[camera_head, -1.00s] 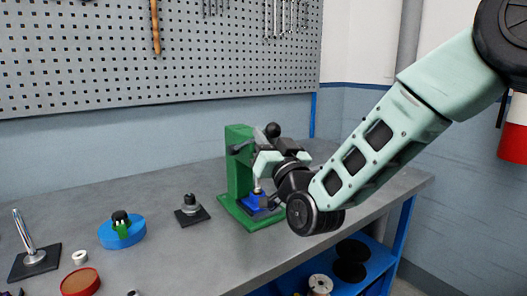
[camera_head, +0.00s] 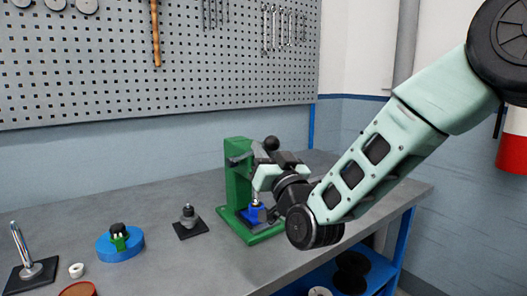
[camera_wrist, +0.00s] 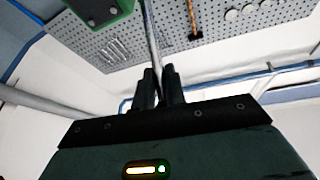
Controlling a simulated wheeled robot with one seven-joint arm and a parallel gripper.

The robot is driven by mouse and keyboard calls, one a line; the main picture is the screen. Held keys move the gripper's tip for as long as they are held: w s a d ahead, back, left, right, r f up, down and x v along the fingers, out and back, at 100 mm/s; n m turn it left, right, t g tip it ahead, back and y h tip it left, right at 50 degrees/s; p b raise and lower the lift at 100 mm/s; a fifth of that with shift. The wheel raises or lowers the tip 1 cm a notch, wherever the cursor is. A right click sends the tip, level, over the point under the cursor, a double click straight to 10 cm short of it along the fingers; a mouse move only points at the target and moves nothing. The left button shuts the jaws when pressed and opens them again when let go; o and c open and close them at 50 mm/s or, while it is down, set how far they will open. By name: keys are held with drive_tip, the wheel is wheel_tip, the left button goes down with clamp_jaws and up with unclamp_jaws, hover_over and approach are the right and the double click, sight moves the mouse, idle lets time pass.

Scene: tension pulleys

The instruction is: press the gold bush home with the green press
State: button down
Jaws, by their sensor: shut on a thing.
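The green press (camera_head: 237,180) stands on the bench, with a blue block (camera_head: 252,215) low on its base under the ram. Its lever is a metal rod (camera_wrist: 151,35) in the wrist view, where the green press head (camera_wrist: 99,9) shows at the top. A black ball knob (camera_head: 271,143) shows by the press top. My gripper (camera_wrist: 158,72) is shut on the lever rod, which runs between its two black fingers. In the head view my gripper (camera_head: 264,158) is at the right of the press and partly hides it. I cannot make out the gold bush.
To the left are a black plate with a grey post (camera_head: 189,221), a blue disc (camera_head: 120,243) with a green and black part, a white ring (camera_head: 77,270) and a rod stand (camera_head: 30,265). A pegboard (camera_head: 110,70) hangs behind.

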drive_tip(key=shift+d+f+h, duration=0.15)
drive_tip(key=shift+f+h, duration=0.15)
drive_tip(key=shift+f, duration=0.35)
drive_tip(key=c, duration=1.5)
unclamp_jaws()
drive_tip(key=shift+w, duration=0.1)
drive_tip(key=shift+o, duration=0.2)
drive_tip(key=shift+r, duration=0.25)
drive_tip(key=b+v, duration=0.8)
drive_tip(key=v, duration=0.7)
drive_tip(key=shift+f, duration=0.3)
drive_tip(key=shift+d+b, duration=0.2)
drive_tip(key=shift+b, duration=1)
drive_tip(key=b+v, duration=0.2)
drive_tip(key=b, duration=0.4)
drive_tip(key=shift+r, duration=0.15)
